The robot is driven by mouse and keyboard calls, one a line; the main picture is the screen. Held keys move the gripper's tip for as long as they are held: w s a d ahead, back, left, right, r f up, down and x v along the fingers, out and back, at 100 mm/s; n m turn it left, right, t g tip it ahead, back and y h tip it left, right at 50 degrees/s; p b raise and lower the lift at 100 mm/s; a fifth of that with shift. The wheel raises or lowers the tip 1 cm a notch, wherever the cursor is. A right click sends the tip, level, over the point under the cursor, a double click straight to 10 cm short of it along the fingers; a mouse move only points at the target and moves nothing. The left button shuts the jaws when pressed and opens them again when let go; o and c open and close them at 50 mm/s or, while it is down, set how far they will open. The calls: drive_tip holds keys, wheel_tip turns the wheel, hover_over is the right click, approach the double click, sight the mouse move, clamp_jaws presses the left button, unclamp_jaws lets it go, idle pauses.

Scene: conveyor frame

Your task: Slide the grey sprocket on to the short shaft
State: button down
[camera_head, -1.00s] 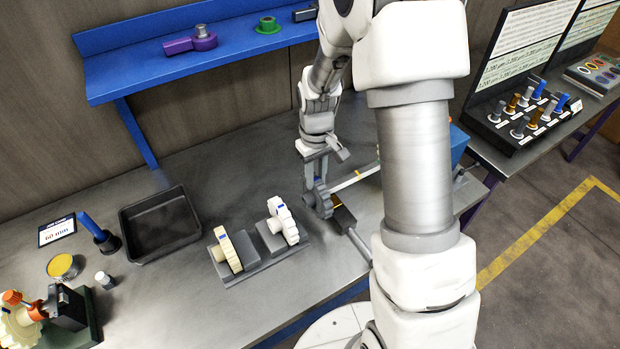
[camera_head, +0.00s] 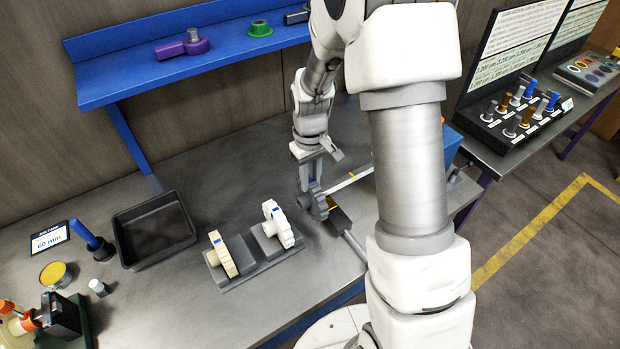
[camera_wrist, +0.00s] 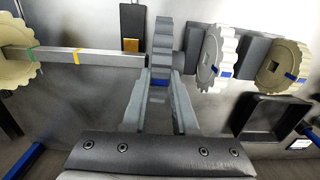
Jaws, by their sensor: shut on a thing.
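My gripper (camera_wrist: 160,92) is shut on the grey sprocket (camera_wrist: 163,38), a dark toothed wheel with a blue mark, held upright. In the head view the grey sprocket (camera_head: 313,206) is below my gripper (camera_head: 309,182), low over the bench. A square grey shaft (camera_wrist: 108,59) with a green and a yellow band comes in from the left in the wrist view. Its free end lies close beside the sprocket's face, at the fingers. I cannot tell whether it touches or enters the bore. The shaft (camera_head: 347,183) is partly hidden by my arm in the head view.
A cream sprocket (camera_wrist: 18,55) is at the shaft's far end. A dark block (camera_head: 342,219) with a yellow piece is close to the held sprocket. An empty black tray (camera_head: 155,232) lies further left.

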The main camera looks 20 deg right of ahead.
drive_tip(key=shift+w+d, duration=0.1)
drive_tip(key=shift+d, duration=0.15)
drive_tip(key=shift+w+d, duration=0.9)
drive_tip(key=shift+d, duration=1.95)
drive_tip(key=shift+w+d, duration=0.95)
drive_tip(key=shift+d, duration=1.95)
drive_tip(key=shift+w+d, duration=0.9)
drive_tip(key=shift+d, duration=1.95)
drive_tip(key=c, duration=0.6)
unclamp_jaws()
drive_tip(key=shift+r, duration=0.1)
wheel_tip(320, 180, up, 17)
drive_tip(key=shift+w+r, duration=0.15)
